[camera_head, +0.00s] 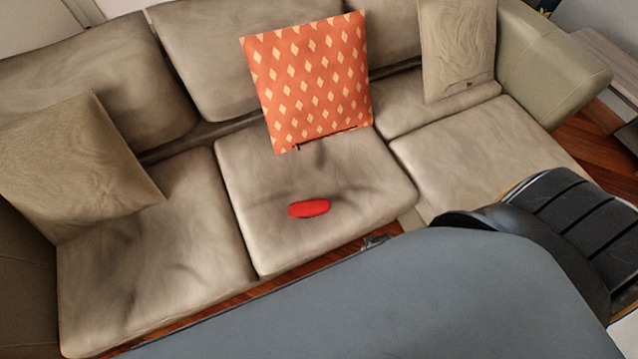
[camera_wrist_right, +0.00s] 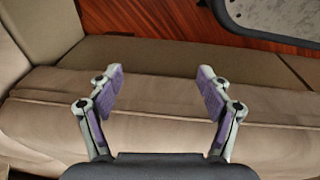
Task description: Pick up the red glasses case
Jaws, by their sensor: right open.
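The red glasses case (camera_head: 309,208) lies on the middle seat cushion (camera_head: 345,185) of a beige sofa, near its front edge, in the head view. It does not show in the right wrist view. My right gripper (camera_wrist_right: 160,80) is open and empty in the right wrist view, with beige sofa upholstery beyond its fingers. In the head view my grey arm covers the lower right, and only a small dark part shows past it near the cushion's front edge, to the right of the case. My left gripper is not in view.
An orange patterned pillow (camera_head: 308,80) leans on the backrest behind the case. Beige pillows stand at the left (camera_head: 80,165) and right (camera_head: 457,50) of the sofa. The cushion around the case is clear. Reddish wood floor (camera_wrist_right: 160,25) shows beyond the upholstery in the wrist view.

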